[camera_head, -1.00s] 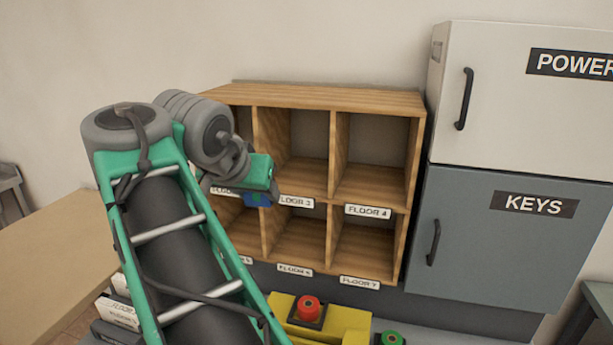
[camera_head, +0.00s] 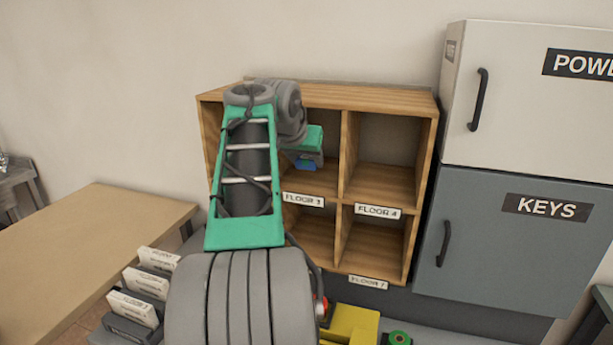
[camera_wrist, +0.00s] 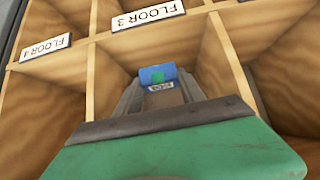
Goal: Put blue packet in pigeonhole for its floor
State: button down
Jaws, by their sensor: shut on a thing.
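The blue packet (camera_wrist: 157,73) sits between my gripper's fingertips (camera_wrist: 160,90) in the wrist view. It has a green patch and a small pale label too small to read. My gripper (camera_head: 306,158) is shut on it, and a bit of the blue packet (camera_head: 306,165) shows below the gripper in the head view. They are at the top middle pigeonhole, above the FLOOR 3 label (camera_head: 303,200); how deep inside is hard to tell. The wooden pigeonhole unit (camera_head: 390,97) is partly hidden by my arm. The FLOOR 3 label (camera_wrist: 148,13) shows near the wrist view's top.
The FLOOR 4 pigeonhole (camera_head: 385,155), to the right, looks empty. The KEYS cabinet (camera_head: 500,250) and POWER cabinet (camera_head: 540,110) stand at right. Labelled packets (camera_head: 145,283) stand in a rack at lower left. A yellow box (camera_head: 352,325) is low in front.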

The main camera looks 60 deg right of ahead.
jog(key=shift+a+f, duration=0.25)
jog(key=shift+f, duration=0.65)
notch_tip(320, 180, down, 3)
jog(key=shift+d+f, duration=0.2)
jog(key=shift+d, duration=0.1)
jog(key=shift+f, duration=0.15)
jog(key=c, duration=0.7)
grip_release()
